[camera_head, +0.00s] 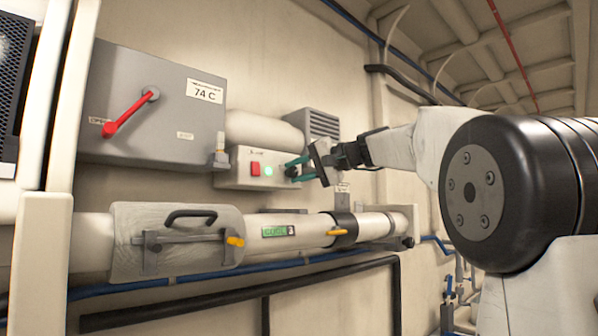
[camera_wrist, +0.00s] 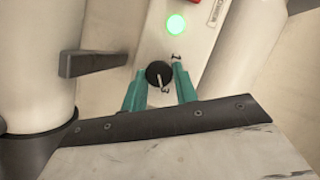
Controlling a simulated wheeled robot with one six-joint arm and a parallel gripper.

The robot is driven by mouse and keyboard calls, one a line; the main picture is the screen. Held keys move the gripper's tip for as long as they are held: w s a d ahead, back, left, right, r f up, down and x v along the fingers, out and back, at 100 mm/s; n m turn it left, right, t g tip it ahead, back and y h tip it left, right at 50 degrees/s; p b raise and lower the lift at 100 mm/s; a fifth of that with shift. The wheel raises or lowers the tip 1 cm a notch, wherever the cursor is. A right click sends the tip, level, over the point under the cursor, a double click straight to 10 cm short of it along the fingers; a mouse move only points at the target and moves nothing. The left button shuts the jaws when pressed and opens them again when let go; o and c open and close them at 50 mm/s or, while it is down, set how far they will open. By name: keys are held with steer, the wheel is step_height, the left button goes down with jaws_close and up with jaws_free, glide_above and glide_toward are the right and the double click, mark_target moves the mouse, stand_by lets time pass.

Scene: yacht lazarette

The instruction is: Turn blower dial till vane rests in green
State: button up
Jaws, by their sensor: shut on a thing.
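The blower dial (camera_wrist: 158,74) is a small black knob with a pale pointer mark, on a light control box (camera_head: 232,176) on the wall. My gripper (camera_head: 291,171) has teal fingers, one on each side of the dial, and is shut on it. In the wrist view my gripper (camera_wrist: 158,68) shows the dial between the fingertips. On the pipe below, a green label (camera_head: 278,231) with small text sits left of a yellow pointer (camera_head: 337,232) at a black collar. The pointer may be the vane; it lies right of the green, apart from it.
A lit green lamp (camera_head: 268,170) and a red switch (camera_head: 255,169) are beside the dial. A grey box (camera_head: 150,100) with a red lever and a "74 C" label is at left. A handled hatch (camera_head: 175,240) is on the pipe. A grey louvred vent (camera_head: 318,124) stands above.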

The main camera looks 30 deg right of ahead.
stand_by(0.4)
steer(key=o, duration=0.9)
steer(key=shift+o, duration=0.2)
steer(key=v, duration=0.7)
steer(key=shift+s+d, duration=0.2)
steer(key=shift+s, duration=0.15)
